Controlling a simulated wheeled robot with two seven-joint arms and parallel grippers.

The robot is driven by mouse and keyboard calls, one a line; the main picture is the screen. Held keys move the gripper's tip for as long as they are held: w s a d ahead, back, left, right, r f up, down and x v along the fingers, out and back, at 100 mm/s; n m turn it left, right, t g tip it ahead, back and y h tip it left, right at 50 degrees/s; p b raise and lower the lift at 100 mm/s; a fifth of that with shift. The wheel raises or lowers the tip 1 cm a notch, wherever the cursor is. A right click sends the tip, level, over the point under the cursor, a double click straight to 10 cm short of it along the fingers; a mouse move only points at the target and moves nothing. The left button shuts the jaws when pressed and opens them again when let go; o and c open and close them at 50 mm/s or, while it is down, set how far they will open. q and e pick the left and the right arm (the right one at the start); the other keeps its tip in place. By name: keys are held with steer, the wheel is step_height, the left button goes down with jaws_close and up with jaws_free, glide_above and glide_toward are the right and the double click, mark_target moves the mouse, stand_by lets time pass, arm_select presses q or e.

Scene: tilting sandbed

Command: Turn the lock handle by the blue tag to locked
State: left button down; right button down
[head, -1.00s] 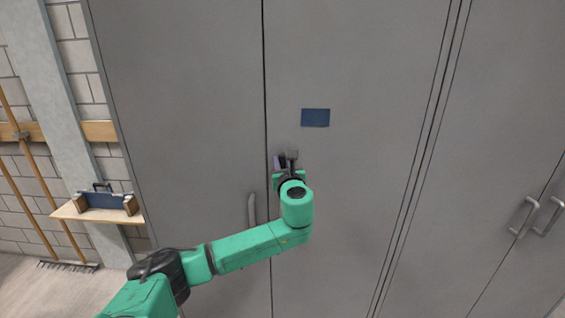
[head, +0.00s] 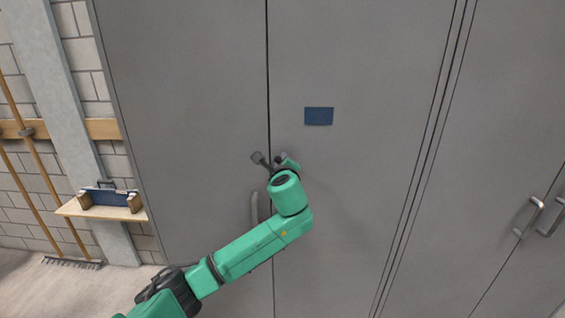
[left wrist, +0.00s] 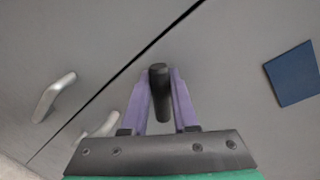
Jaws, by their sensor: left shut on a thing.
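The blue tag (head: 319,116) is a flat dark blue rectangle on the right-hand door of the grey cabinet. It also shows at the right in the left wrist view (left wrist: 293,75). The lock handle (head: 257,157) is a small dark lever below and left of the tag, near the door seam, leaning to the upper left in the head view. My left gripper (head: 273,166) is at the lever. In the left wrist view its purple fingers (left wrist: 160,92) are shut around the black handle (left wrist: 160,78). The handle's base is largely hidden. My right gripper is out of view.
A grey pull handle (head: 255,209) is on the left door, just below my left gripper. Another cabinet with pull handles (head: 530,217) is at the right. A small wooden shelf (head: 100,212) holding a blue case, and a rake (head: 70,262), are at the left wall.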

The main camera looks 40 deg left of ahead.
arm_select(q)
steer(key=n, duration=0.3)
steer(key=shift+f+h, duration=0.35)
steer(key=shift+h, duration=0.05)
steer(key=shift+s+a+f+n+t+h+b, duration=0.1)
steer(key=shift+n+t+h+b, duration=0.15)
steer(key=shift+n, duration=0.45)
steer(key=shift+f+n+t+h+b, duration=0.15)
steer(key=shift+n+t+b, duration=0.1)
steer(key=shift+n, duration=0.45)
steer(key=shift+r, duration=0.1)
steer(key=c, duration=0.7)
jaws_free()
steer(key=b+v, duration=0.3)
steer(key=v, duration=1.1)
steer(key=shift+s+r, duration=0.1)
steer(key=shift+s, duration=0.15)
